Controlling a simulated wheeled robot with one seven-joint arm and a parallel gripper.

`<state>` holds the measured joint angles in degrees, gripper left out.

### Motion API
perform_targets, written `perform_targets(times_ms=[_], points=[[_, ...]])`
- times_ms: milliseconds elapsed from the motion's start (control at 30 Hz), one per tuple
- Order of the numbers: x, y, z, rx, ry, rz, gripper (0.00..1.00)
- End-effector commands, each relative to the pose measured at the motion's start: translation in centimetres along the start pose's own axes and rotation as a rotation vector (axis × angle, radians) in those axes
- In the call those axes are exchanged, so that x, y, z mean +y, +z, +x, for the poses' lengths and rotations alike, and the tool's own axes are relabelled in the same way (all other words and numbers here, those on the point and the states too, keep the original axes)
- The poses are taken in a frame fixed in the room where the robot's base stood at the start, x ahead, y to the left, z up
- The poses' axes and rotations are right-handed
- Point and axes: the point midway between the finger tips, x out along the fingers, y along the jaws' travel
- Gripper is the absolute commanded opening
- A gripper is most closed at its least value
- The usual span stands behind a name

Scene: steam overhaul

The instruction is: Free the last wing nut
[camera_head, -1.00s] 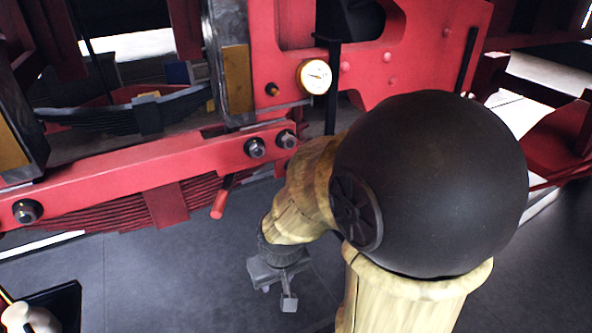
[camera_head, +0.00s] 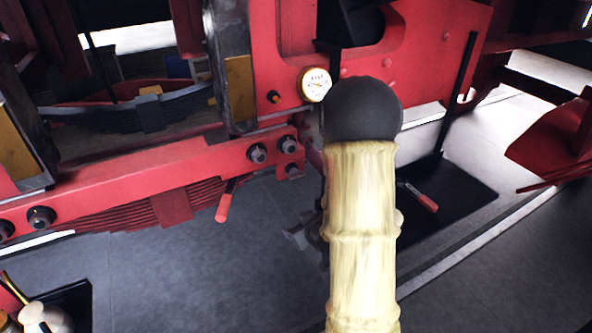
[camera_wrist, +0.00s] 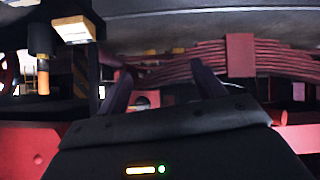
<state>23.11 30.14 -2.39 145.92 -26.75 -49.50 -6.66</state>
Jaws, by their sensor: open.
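I cannot make out a wing nut for certain in either view. My gripper (camera_head: 308,236) is low in front of the beam's right end, partly hidden behind my forearm. In the wrist view its two dark fingers (camera_wrist: 160,78) stand apart with nothing visibly held between them. Beyond them is a red leaf spring (camera_wrist: 215,62) with a band around it.
A round white gauge (camera_head: 315,85) is on the red frame plate (camera_head: 425,55). A red-handled tool (camera_head: 420,197) lies on a dark mat (camera_head: 455,205) at right. A red handle (camera_head: 225,203) hangs below the beam. Grey floor (camera_head: 180,270) is open at front left.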

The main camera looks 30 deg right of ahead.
Motion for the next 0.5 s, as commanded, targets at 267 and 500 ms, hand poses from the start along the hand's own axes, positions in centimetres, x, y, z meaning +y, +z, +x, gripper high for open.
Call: perform_targets(times_ms=[267, 500], points=[[3.2, -0.6, -0.8, 0.300, -0.016, 0.042, 0.68], [5.5, -0.8, -3.8, 0.563, -0.001, 0.125, 0.68]])
